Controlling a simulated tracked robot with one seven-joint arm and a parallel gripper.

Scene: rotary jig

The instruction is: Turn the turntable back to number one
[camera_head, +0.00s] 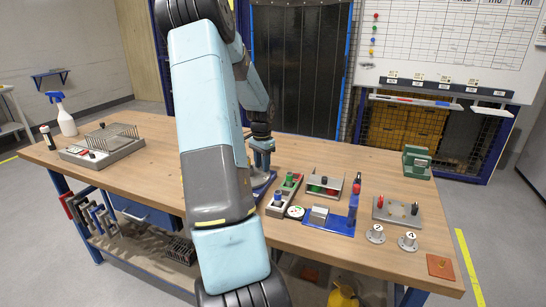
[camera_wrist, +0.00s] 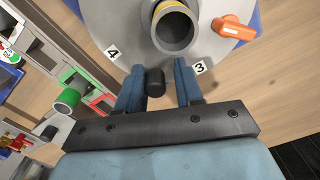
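In the wrist view the grey turntable (camera_wrist: 118,38) fills the top, with number labels 4 (camera_wrist: 113,51) and 3 (camera_wrist: 200,68) on its near rim. A hollow grey cylinder with a yellow band (camera_wrist: 175,30) stands on it. An orange lever (camera_wrist: 233,29) sits at its right. A black knob (camera_wrist: 155,82) is at the rim between 4 and 3. My gripper (camera_wrist: 159,68) is open, with one blue finger on each side of the knob and gaps showing. In the head view my arm hides most of the turntable; its blue base (camera_head: 264,184) shows. Number one is not visible.
Left of the turntable in the wrist view is a tray with a green cylinder (camera_wrist: 67,99). In the head view, a blue fixture (camera_head: 335,221), a rack (camera_head: 324,183) and numbered grey pieces (camera_head: 408,241) stand to the right. The bench (camera_head: 150,181) is clear at left centre.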

